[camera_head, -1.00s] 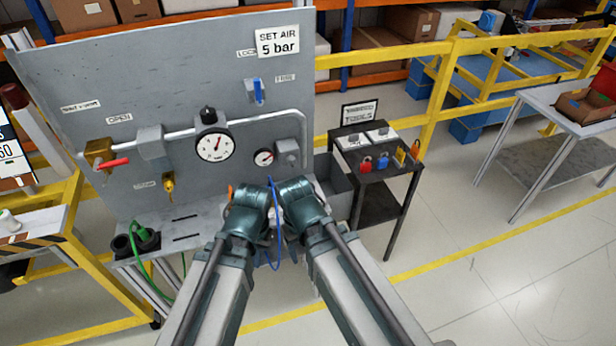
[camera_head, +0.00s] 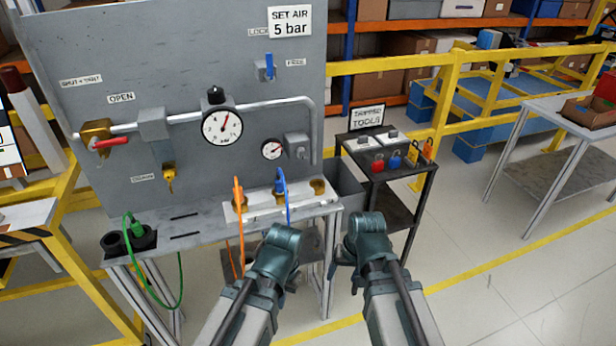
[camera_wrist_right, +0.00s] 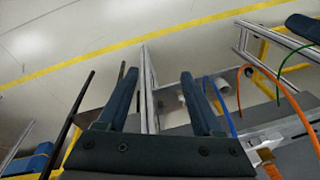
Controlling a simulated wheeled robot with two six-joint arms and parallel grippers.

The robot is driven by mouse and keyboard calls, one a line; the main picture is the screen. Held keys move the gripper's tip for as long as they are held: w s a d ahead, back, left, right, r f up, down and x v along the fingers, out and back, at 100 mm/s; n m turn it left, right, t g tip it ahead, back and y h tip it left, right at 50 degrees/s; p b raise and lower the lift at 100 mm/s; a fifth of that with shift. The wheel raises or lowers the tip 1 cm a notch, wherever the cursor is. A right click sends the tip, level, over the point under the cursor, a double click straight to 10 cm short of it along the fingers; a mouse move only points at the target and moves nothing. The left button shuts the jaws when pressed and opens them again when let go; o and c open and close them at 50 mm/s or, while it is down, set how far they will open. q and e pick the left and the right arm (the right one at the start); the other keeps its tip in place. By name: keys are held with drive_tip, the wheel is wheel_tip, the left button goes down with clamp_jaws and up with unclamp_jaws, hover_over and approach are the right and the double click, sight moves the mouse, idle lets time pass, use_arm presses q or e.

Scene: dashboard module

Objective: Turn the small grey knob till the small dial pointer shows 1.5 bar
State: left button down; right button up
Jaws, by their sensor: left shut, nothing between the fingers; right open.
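The small dial (camera_head: 272,149) is a white round gauge on the grey panel, right of the larger gauge. Its red pointer tilts toward the upper right; its numbers are too small to read. The small grey knob (camera_head: 300,152) is on the grey block just right of the dial, under the bent pipe. My left gripper (camera_head: 286,266) is shut and empty, low in front of the bench and well below the knob; its fingertips are mostly hidden. My right gripper (camera_head: 346,264) is further right, apart from the panel. In the right wrist view (camera_wrist_right: 159,80) its fingers are open and empty.
The larger gauge (camera_head: 222,125) has a black knob on top. A socket strip (camera_head: 262,207) on the bench holds orange and blue hoses, which hang near my left arm. A dark cart (camera_head: 392,180) with padlocks stands right of the bench. The space before the knob is clear.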

drive_tip(key=w+a+f+m+t+y+b, duration=0.2)
drive_tip(key=w+a+f+m+y+b, duration=0.1)
drive_tip(key=w+f+m+b, duration=0.15)
drive_tip(key=m+t+y, duration=0.2)
drive_tip(key=m+t, duration=1.1)
drive_tip(key=m, duration=1.2)
approach(302, 154)
drive_tip(key=shift+n, duration=0.35)
drive_tip(key=x, duration=0.8)
drive_tip(key=shift+w+f, duration=0.1)
drive_tip(key=shift+w, duration=0.15)
use_arm(q)
wheel_tip(302, 154, down, 6)
drive_tip(key=shift+f, duration=0.15)
use_arm(e)
clamp_jaws()
